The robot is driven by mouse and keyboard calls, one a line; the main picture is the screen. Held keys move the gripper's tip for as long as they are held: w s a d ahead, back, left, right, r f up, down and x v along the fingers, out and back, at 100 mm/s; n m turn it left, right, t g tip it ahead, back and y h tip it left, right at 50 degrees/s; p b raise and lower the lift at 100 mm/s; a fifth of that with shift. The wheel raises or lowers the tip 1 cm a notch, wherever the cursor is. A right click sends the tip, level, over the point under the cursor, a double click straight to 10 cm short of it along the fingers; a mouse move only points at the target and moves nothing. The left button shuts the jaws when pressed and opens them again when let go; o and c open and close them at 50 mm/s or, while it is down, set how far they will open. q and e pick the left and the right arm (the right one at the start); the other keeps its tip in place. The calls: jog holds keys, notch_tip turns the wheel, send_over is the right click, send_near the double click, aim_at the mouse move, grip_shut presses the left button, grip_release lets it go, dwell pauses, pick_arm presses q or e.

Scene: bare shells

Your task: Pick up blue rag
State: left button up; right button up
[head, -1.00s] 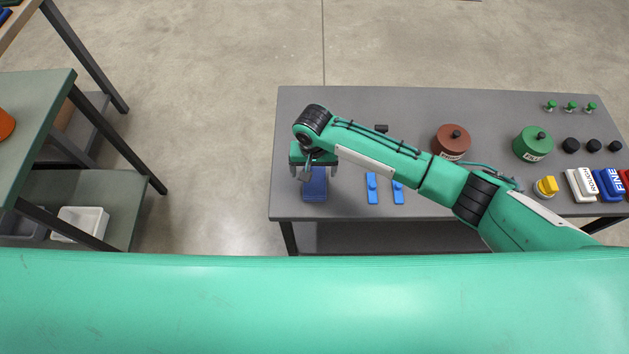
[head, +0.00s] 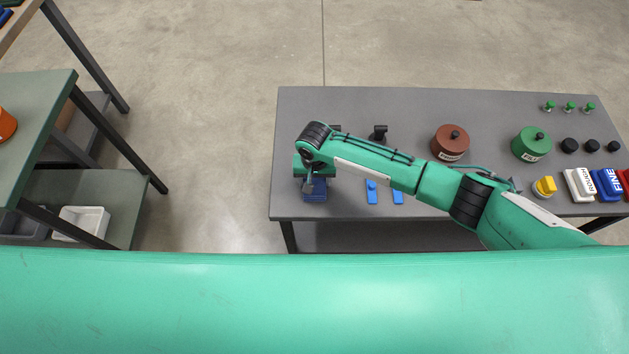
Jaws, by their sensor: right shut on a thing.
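The blue rag (head: 315,192) is at the left front part of the grey table. My right gripper (head: 314,182) comes in from the right, points down over the rag and is shut on it. The wrist and gripper body hide the rag's upper part, and I cannot tell whether the rag is clear of the table top. My left gripper is not in view.
The grey table (head: 340,105) also holds two small blue pieces (head: 371,191), a black piece (head: 379,134), a brown canister (head: 450,142), a green canister (head: 531,144) and labelled blocks (head: 579,185). A green-topped bench (head: 35,120) stands left, with open floor between.

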aim_at(315, 180)
notch_tip(315, 180, up, 20)
jog(key=b, duration=0.1)
dwell(0.5)
